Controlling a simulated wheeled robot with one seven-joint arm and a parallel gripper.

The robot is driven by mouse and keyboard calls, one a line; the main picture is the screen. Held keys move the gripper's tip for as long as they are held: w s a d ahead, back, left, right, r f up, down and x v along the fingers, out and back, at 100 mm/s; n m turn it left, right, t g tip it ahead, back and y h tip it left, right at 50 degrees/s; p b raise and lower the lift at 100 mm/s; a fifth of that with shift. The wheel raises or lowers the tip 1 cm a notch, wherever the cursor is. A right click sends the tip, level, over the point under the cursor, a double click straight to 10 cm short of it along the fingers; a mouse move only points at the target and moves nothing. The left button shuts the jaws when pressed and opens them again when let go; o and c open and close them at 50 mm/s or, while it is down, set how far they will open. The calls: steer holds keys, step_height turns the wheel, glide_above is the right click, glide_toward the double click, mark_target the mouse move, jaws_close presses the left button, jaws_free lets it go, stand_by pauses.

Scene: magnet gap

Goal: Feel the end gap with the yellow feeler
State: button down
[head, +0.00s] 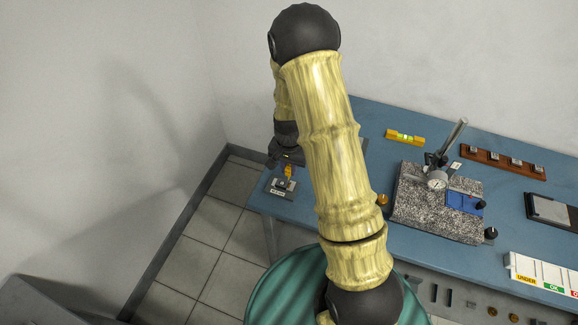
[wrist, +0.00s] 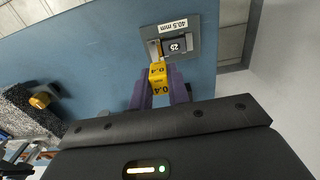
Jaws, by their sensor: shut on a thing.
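My gripper (wrist: 160,80) points down at the left end of the blue bench in the head view. Its purple fingers are shut on the yellow feeler (wrist: 158,71), marked 0.4. The feeler also shows in the head view (head: 290,170), just under my gripper. Beyond it in the wrist view lies a grey plate (wrist: 205,42) with a 40.5 mm label (wrist: 172,26) and a dark block marked 25 (wrist: 175,47). I cannot tell whether the feeler touches the block or sits in a gap.
A granite slab (head: 415,205) with a dial gauge stand (head: 438,180) is to the right. A yellow level (head: 404,136), a brown rack (head: 502,163) and a white UNDER/OK tray (head: 540,270) are further off. Bare blue bench lies between the plate and the slab.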

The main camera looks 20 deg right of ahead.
mark_target(289, 177)
steer(key=shift+f+b, duration=1.15)
steer(key=shift+f, duration=0.7)
steer(key=shift+f+b, duration=0.65)
steer(key=shift+f, duration=0.3)
stand_by(1.8)
steer(key=shift+r, duration=0.1)
stand_by(0.8)
steer(key=shift+r+p, duration=1.95)
steer(key=shift+r, duration=0.5)
